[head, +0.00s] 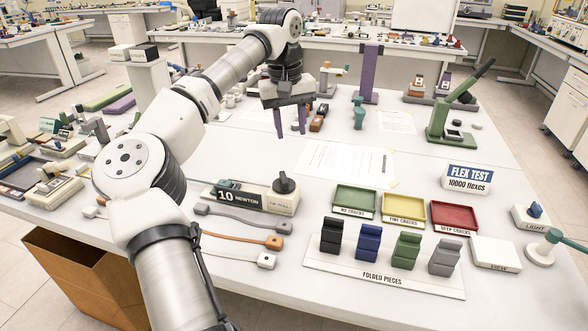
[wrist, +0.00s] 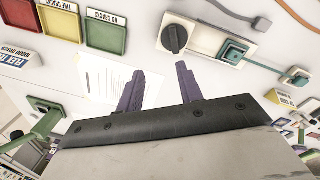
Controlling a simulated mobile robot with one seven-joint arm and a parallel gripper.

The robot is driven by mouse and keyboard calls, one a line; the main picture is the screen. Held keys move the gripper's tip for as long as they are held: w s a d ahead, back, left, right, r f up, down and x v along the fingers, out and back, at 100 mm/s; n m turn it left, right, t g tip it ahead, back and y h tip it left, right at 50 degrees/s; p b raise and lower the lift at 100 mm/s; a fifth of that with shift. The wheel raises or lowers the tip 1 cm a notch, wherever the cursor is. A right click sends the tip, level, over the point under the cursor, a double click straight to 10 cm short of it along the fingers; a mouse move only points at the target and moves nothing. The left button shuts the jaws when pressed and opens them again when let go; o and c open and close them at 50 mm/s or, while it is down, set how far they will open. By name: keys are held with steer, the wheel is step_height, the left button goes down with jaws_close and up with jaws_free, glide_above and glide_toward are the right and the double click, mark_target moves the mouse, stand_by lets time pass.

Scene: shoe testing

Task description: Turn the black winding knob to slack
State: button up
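The black winding knob (head: 284,183) sits on a cream block (head: 286,203) near the middle front of the table, to the right of a black "10 NEWTON" sign (head: 236,197). It also shows at the top of the wrist view (wrist: 174,38), with a pale pointer mark on its top. My gripper (head: 290,132) hangs above the table, beyond the knob and clear of it. Its two purple fingers are apart and empty, pointing down. In the wrist view the fingertips (wrist: 160,71) lie below the knob in the picture, with a gap between.
Green, yellow and red trays (head: 356,199) stand right of the knob, with a board of folded pieces (head: 384,270) in front. Grey and orange straps (head: 240,238) lie in front of the sign. A paper sheet (head: 347,161) lies behind. A green press (head: 452,125) stands back right.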

mark_target(284, 177)
steer(key=shift+y, duration=0.5)
steer(key=f+p, duration=0.1)
steer(key=f, duration=0.3)
steer(key=a+f+p, duration=0.1)
steer(key=f, duration=0.4)
steer(key=f+p, duration=0.1)
steer(key=f, duration=0.3)
steer(key=shift+a+f, duration=0.2)
steer(key=shift+a, duration=0.15)
jaws_close()
